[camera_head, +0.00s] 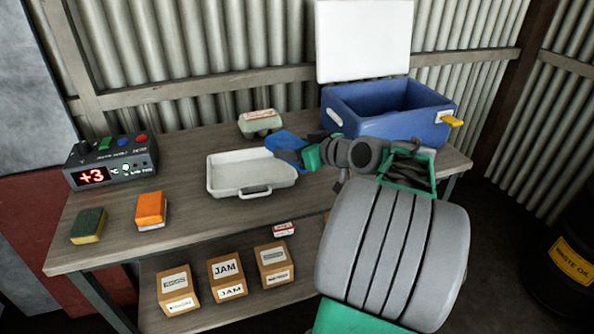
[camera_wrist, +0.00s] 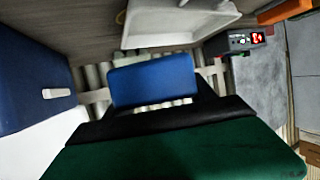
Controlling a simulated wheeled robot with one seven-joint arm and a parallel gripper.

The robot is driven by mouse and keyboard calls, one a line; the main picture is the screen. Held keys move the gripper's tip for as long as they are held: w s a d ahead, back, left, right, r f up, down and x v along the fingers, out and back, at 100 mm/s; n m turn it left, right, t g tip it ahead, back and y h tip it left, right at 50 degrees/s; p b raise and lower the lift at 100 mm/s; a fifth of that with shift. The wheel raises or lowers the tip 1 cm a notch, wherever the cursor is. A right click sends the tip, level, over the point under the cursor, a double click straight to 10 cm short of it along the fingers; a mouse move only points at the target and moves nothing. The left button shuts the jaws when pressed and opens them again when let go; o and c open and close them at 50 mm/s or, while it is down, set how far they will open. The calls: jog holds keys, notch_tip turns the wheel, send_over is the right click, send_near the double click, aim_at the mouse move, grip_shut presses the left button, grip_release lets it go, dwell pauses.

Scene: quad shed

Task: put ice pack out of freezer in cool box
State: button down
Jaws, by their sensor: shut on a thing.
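A blue ice pack (camera_head: 284,138) is held at the end of my arm, above the table between the white tray and the cool box. In the wrist view the ice pack (camera_wrist: 152,80) shows as a flat blue block. My gripper (camera_head: 296,151) is shut on it; its fingertips are partly hidden. The blue cool box (camera_head: 375,128) stands on the right of the table with its white lid (camera_head: 363,40) up. It is at the left in the wrist view (camera_wrist: 28,85). My arm covers part of its front. No freezer is clearly identifiable.
A white tray (camera_head: 228,189) lies mid-table, with an egg carton (camera_head: 260,125) behind it. A display unit (camera_head: 112,162), an orange block (camera_head: 151,209) and a green-yellow sponge (camera_head: 88,226) are at left. A barrel (camera_head: 565,265) stands right.

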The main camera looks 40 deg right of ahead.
jog(key=d+f, duration=0.3)
jog(key=d, duration=0.3)
send_over(323, 177)
jog(key=f, duration=0.3)
jog(key=f+b, duration=0.1)
jog(key=shift+s+a+f, duration=0.1)
jog(key=shift+a+f, duration=0.2)
jog(key=shift+f, duration=0.05)
jog(key=shift+d+f, duration=0.25)
jog(key=shift+f, duration=0.05)
jog(key=shift+f+b, duration=0.4)
jog(key=shift+f, duration=1.3)
jog(key=shift+c, duration=1.6)
grip_release()
jog(key=shift+r, duration=0.1)
jog(key=shift+s+d+r, duration=0.1)
jog(key=shift+s+r, duration=0.1)
jog(key=shift+s, duration=0.05)
jog(key=p+v, duration=0.1)
jog(key=v, duration=1)
jog(key=shift+s, duration=0.25)
